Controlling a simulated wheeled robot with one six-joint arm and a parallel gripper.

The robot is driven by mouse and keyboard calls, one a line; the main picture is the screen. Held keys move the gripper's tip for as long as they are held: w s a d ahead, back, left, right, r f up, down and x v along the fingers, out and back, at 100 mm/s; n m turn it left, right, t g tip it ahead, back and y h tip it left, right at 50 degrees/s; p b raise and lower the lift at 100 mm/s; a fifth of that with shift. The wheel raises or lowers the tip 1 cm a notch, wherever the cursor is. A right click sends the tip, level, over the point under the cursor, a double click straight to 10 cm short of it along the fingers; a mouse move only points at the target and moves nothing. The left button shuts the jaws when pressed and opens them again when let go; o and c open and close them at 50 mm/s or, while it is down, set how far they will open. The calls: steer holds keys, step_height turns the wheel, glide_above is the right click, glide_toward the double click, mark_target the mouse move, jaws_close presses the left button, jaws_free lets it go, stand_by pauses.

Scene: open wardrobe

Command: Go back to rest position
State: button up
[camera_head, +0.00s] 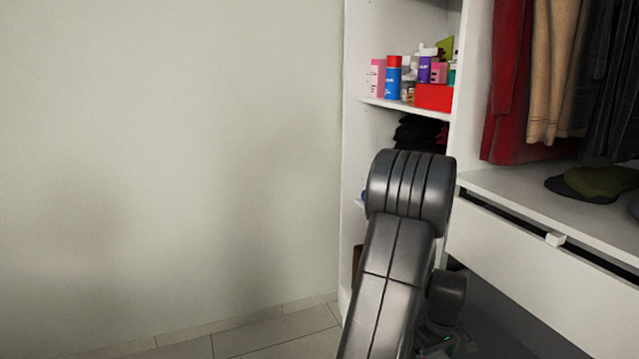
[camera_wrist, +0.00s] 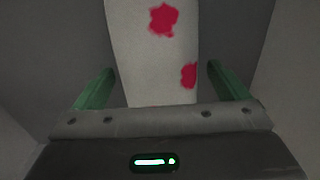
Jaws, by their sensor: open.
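In the wrist view my gripper (camera_wrist: 163,72) has its two green fingers spread wide apart. A white, cloth-like piece with red stains (camera_wrist: 147,55) shows between and beyond the fingers, with a gap to each finger. What it lies on is unclear, and its far end runs out of the picture. In the head view my dark arm rises in front of the wardrobe (camera_head: 352,60). A dark part with small green bits shows low behind it, but the fingers cannot be made out there.
A shelf (camera_head: 395,106) holds several bottles and boxes and a red box (camera_head: 433,97). Dark folded clothes (camera_head: 420,133) lie below. A white drawer front (camera_head: 540,270), hanging clothes (camera_head: 553,70) and a green cap (camera_head: 602,180) are at right. The floor (camera_head: 270,332) at left looks clear.

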step_height(320, 180, up, 19)
steer(key=p, duration=1.3)
steer(key=shift+f, duration=0.2)
stand_by(0.7)
stand_by(0.3)
